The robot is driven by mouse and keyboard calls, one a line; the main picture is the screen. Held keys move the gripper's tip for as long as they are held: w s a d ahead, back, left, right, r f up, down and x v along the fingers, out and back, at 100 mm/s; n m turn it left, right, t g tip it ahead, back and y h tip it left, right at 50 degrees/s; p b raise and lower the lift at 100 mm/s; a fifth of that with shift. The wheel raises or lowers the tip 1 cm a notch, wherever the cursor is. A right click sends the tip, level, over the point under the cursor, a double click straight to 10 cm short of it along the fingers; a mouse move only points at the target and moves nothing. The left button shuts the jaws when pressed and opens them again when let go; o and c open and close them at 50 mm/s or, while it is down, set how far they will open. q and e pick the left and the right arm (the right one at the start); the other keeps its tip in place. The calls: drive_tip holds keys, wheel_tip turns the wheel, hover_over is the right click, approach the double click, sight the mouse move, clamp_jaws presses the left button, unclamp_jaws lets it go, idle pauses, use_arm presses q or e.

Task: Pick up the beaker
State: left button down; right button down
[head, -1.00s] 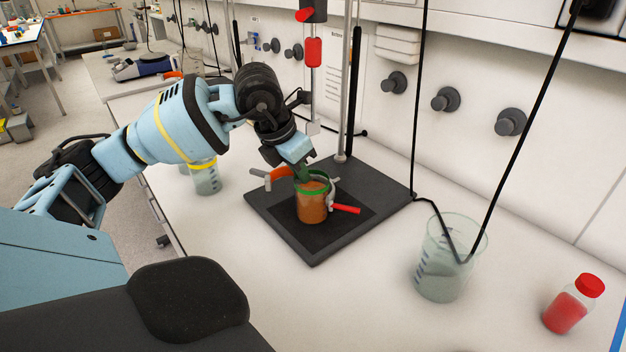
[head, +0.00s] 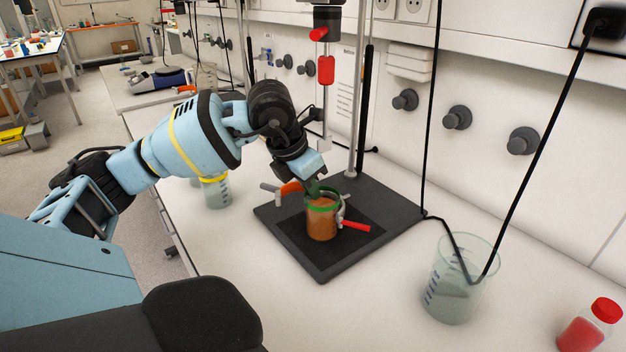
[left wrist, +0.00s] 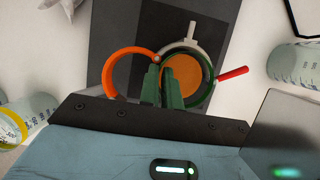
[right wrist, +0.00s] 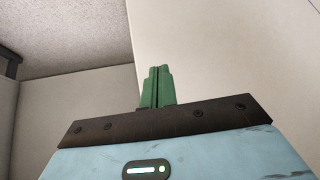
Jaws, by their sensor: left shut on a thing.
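A small beaker (head: 321,222) with orange-brown contents and a green rim stands upright on the black stand base (head: 290,250). It also shows from above in the left wrist view (left wrist: 192,78). My left gripper (head: 314,190) reaches down to its rim from the upper left. In the left wrist view its green fingers (left wrist: 164,72) are close together at the beaker's near left edge, shut on the wall. My right gripper (right wrist: 157,72) is shut and empty in the right wrist view, facing a plain pale surface.
An orange open ring (left wrist: 112,66), a grey piece and a red handle (head: 356,226) stick out around the beaker. The stand rod (head: 362,100) rises behind. A large beaker (head: 458,285), a red-capped bottle (head: 590,328) and a yellow-rimmed beaker (head: 216,193) stand on the bench.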

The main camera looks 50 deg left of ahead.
use_arm(q)
drive_tip(key=shift+r, duration=0.15)
drive_tip(key=s+r+b, duration=0.1)
drive_tip(key=s+r, duration=0.3)
drive_tip(key=s, duration=0.2)
drive_tip(key=s+a+r+b, duration=0.1)
drive_tip(key=s+r+b, duration=0.1)
drive_tip(key=s, duration=0.5)
drive_tip(key=shift+v, duration=0.9)
idle(0.6)
